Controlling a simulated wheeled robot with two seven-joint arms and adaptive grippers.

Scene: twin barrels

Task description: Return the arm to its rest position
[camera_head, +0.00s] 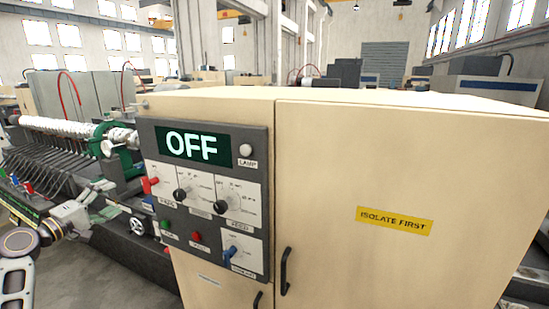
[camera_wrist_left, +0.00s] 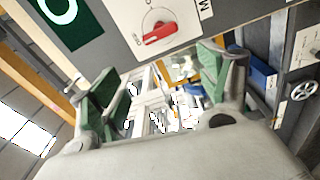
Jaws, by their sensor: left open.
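My left gripper (camera_head: 106,200) is at the left, its arm coming in from the left edge. It is open, and its green-padded fingers also show in the left wrist view (camera_wrist_left: 158,90) with nothing held between them. In the head view it is left of the control panel (camera_head: 258,258) on the beige cabinet, apart from the red switch (camera_head: 150,185). The red switch handle shows above the fingers in the wrist view (camera_wrist_left: 160,33). The display (camera_head: 192,145) reads OFF. My right gripper is not in view.
The large beige cabinet (camera_head: 400,180) with a yellow ISOLATE FIRST label (camera_head: 394,221) fills the middle and right. A machine with a white ribbed shaft (camera_head: 75,128) and a handwheel (camera_head: 137,226) stands behind my left gripper. Some bare floor (camera_head: 75,275) shows at lower left.

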